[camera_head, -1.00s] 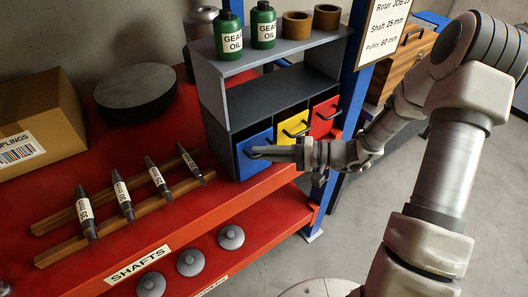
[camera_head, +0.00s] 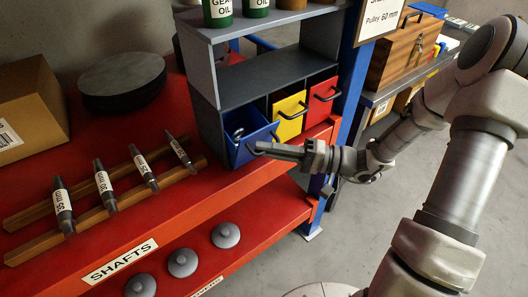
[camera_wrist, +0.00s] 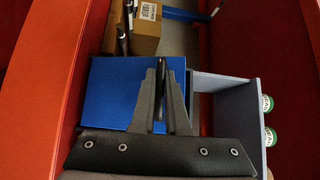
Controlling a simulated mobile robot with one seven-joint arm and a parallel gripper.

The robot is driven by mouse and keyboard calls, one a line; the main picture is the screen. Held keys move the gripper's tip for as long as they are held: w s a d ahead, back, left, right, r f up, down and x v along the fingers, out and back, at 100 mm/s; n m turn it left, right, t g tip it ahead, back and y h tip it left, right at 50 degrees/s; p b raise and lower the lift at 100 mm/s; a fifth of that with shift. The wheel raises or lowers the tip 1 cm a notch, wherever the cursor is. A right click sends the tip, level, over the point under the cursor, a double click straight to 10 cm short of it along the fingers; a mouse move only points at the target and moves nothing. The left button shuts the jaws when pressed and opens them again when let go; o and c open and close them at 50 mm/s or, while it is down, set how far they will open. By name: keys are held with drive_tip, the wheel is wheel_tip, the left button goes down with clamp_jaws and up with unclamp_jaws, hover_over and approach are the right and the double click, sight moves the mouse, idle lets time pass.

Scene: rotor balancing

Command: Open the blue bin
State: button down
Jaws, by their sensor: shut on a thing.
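The blue bin (camera_head: 246,150) is at the left end of the row in the grey shelf unit (camera_head: 208,133). Its front is tilted out at the top, and a shiny ring-like metal part (camera_head: 238,133) shows inside. My gripper (camera_head: 258,149) reaches in from the right and is shut on the bin's dark handle.
The yellow bin (camera_head: 289,118) and red bin (camera_head: 321,100) stand closed to the right. Several labelled shafts (camera_head: 104,188) lie on wooden rails to the left. A cardboard box (camera_head: 28,115) and a dark round plate (camera_head: 122,82) are farther back. Oil bottles (camera_head: 218,10) stand on top of the shelf.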

drive_tip(key=s+d+f+n+y+b, duration=0.2)
drive_tip(key=s+f+b, duration=0.1)
drive_tip(key=b, duration=0.3)
drive_tip(key=shift+d+f, duration=0.15)
drive_tip(key=shift+f, duration=0.65)
drive_tip(key=shift+s+f, duration=0.1)
drive_tip(key=shift+s, duration=0.05)
drive_tip(key=c, duration=0.9)
unclamp_jaws()
drive_tip(key=p+v, duration=0.1)
drive_tip(key=v, duration=1.6)
drive_tip(key=shift+d, duration=0.25)
